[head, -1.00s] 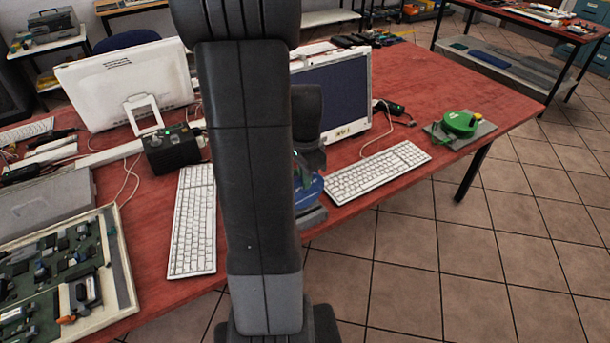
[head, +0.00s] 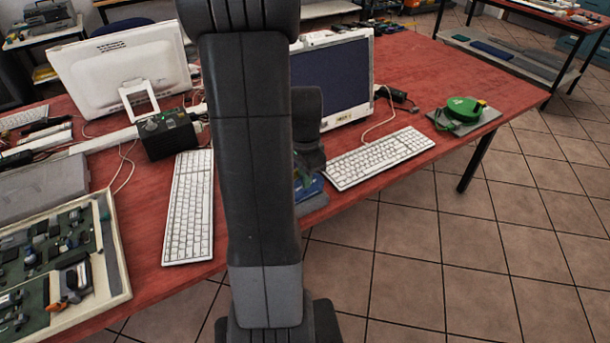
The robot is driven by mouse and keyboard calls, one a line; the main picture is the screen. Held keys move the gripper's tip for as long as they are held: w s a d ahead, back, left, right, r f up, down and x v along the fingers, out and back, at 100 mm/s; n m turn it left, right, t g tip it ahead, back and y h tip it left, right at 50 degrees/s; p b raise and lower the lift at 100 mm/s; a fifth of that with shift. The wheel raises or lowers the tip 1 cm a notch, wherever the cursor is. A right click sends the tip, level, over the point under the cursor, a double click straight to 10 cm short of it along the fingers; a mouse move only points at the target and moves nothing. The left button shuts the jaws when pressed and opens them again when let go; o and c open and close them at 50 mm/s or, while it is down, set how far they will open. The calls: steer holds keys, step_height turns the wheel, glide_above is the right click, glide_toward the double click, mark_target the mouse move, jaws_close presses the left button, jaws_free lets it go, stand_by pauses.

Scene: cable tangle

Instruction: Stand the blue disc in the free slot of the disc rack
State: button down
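A blue piece (head: 310,188), possibly the blue disc, shows at the right edge of my arm in the head view. It is just left of the right keyboard, above a grey base on the red table. My arm covers most of it, so I cannot tell whether it stands in a rack or is held. No disc rack or free slot can be made out. The dark wrist end of my arm is just above the blue piece. My gripper's fingers are hidden or too unclear to read.
The red table (head: 400,85) carries a monitor (head: 335,75), a right keyboard (head: 378,157), a left keyboard (head: 188,205) and a black box (head: 167,135). A green round device (head: 463,110) lies on a grey plate at the right. A parts tray (head: 112,268) sits front left. Tiled floor is open at right.

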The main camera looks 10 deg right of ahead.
steer(key=c, duration=1.5)
jaws_free()
steer(key=shift+c, duration=0.2)
step_height(320, 180, up, 14)
steer(key=p, duration=0.1)
steer(key=shift+f, duration=0.25)
step_height(320, 180, down, 13)
steer(key=shift+b, duration=0.5)
steer(key=shift+r+p, duration=0.7)
steer(key=shift+p, duration=0.05)
